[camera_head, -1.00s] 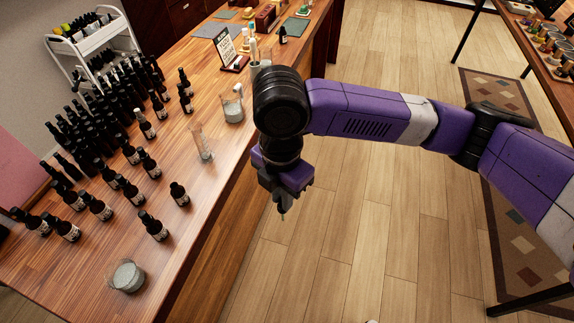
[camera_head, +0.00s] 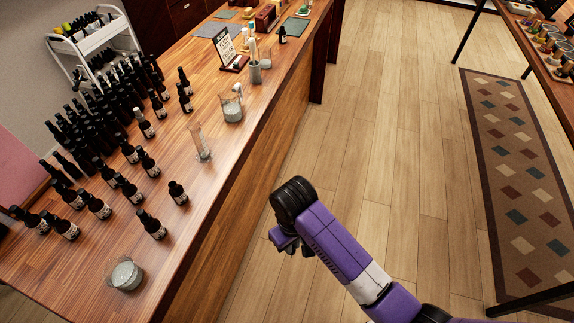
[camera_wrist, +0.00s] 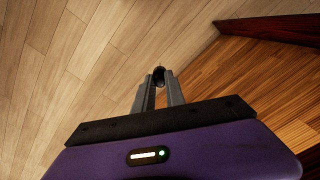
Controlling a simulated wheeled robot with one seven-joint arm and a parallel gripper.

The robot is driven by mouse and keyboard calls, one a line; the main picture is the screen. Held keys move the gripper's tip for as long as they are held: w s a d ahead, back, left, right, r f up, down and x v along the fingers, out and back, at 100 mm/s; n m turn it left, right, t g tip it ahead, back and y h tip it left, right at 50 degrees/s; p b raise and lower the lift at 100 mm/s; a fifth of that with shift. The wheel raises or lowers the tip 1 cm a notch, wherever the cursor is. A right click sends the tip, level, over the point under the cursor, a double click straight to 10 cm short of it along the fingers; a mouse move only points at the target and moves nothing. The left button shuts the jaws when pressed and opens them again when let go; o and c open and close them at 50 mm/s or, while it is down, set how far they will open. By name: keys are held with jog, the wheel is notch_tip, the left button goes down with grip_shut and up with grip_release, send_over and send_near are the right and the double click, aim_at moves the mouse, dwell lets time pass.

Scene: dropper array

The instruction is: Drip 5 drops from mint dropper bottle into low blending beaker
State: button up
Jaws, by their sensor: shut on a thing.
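Several dark dropper bottles with pale labels stand on the wooden table (camera_head: 205,215) at left; the labels are too small to read, so I cannot tell which is mint. A low, wide glass beaker with grey contents (camera_head: 125,275) stands near the table's front edge. Another, taller beaker (camera_head: 232,108) stands farther back. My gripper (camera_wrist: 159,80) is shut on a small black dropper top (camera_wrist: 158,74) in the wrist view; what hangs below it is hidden. In the head view my gripper (camera_head: 303,250) is beyond the table's right edge, over the floor, to the right of the low beaker.
A clear glass cylinder (camera_head: 201,142) stands upright near the table's right edge. Behind it are a grey cup with upright tools (camera_head: 255,72) and a small sign (camera_head: 229,48). A white cart (camera_head: 95,45) stands at the back left.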

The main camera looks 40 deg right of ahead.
jog(key=shift+s+a+f, duration=0.55)
jog(key=shift+a+f, duration=0.15)
jog(key=shift+a, duration=0.1)
jog(key=shift+a, duration=0.1)
